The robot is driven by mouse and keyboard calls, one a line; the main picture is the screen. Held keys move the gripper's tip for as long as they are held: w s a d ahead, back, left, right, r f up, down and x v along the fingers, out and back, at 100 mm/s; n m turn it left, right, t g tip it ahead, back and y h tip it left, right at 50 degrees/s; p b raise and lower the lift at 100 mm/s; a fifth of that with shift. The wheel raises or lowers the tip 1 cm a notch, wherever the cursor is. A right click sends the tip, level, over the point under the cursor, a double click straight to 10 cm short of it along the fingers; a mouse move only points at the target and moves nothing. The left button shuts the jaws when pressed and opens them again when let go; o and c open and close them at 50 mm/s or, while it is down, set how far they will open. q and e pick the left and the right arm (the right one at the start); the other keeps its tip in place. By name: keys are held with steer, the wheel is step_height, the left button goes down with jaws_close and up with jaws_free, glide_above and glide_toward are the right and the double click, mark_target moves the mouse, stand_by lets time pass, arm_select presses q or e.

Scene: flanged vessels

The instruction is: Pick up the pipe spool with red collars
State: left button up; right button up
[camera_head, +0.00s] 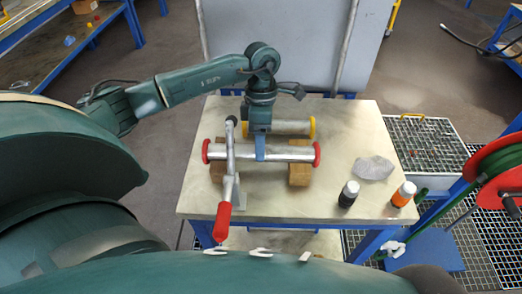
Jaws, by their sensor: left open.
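The pipe spool with red collars (290,153) is a silver tube lying level across two wooden blocks on the table. Its red collars show at both ends. My left gripper (261,150) is pointing down at the middle of the spool, with its blue finger overlapping the tube in the camera_head view. It is open; only one finger shows clearly, and I cannot tell whether it touches the tube. A metal clamp with a red handle (223,209) stands at the spool's left part, its bar crossing in front of the tube. My right gripper is not in view.
A spool with yellow collars (292,128) lies just behind. A grey rag (374,167), a black bottle (348,194) and an orange bottle (403,194) stand at the right of the table (290,205). A red hose reel (500,170) is beyond its right edge.

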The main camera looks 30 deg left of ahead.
arm_select(q)
steer(key=shift+x, duration=1.8)
steer(key=shift+w+a, duration=0.1)
jaws_close()
steer(key=shift+w+r, duration=0.1)
